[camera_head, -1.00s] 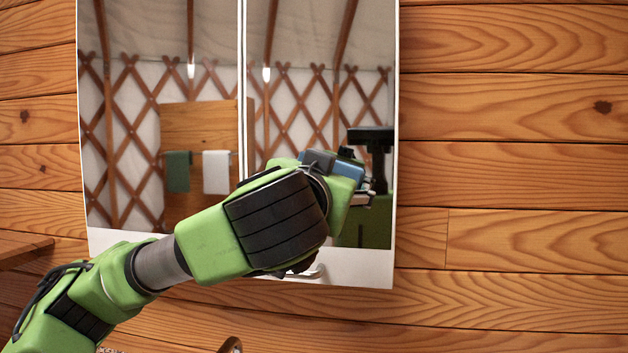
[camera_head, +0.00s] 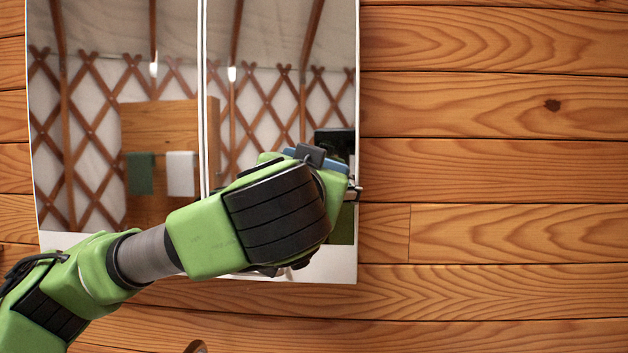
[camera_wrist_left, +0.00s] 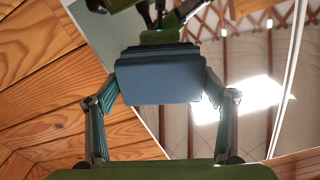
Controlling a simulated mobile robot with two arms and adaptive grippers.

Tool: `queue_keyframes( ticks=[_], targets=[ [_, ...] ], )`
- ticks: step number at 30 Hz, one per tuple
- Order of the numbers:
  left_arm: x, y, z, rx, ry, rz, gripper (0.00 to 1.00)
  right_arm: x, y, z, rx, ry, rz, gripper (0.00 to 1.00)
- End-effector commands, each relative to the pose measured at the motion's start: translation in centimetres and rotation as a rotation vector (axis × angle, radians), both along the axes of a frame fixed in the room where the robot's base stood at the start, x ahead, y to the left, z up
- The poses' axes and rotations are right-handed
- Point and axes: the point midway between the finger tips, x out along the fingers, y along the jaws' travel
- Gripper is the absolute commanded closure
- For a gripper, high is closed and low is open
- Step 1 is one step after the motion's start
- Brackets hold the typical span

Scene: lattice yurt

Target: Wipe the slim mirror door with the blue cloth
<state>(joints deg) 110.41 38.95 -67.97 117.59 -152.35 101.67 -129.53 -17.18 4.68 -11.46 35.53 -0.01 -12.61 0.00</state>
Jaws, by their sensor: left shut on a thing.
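A white mirror cabinet with two upright mirror doors hangs on the plank wall. The right mirror door (camera_head: 265,110) looks slightly narrower than the left mirror door (camera_head: 100,90). My left arm crosses in front of the lower part of the right door. In the left wrist view, my left gripper (camera_wrist_left: 158,75) is shut on the folded blue cloth (camera_wrist_left: 158,83), a finger at each side. In the head view a strip of the cloth (camera_head: 331,160) shows past my wrist, near the door's right edge. Contact with the glass is hidden. My right gripper is not in view.
The wood plank wall (camera_head: 490,170) right of the cabinet is bare. The green and white towels and the lattice appear as reflections in the mirrors. A bright glare lies on the mirror in the left wrist view.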

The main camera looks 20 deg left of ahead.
Motion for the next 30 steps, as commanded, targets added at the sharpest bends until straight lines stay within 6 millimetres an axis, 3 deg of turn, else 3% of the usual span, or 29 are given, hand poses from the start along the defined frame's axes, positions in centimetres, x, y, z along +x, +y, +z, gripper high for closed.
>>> queue_keyframes(
  ticks=[9,17,30],
  targets=[
    [-0.5,3.0,-0.1,-0.003,-0.001,0.003,0.41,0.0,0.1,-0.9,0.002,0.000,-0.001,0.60],
    [-0.7,3.9,0.0,-0.002,-0.001,0.004,0.41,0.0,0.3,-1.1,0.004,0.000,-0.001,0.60],
    [-1.8,7.3,-0.1,-0.003,-0.001,0.004,0.41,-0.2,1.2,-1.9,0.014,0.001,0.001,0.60]
  ],
)
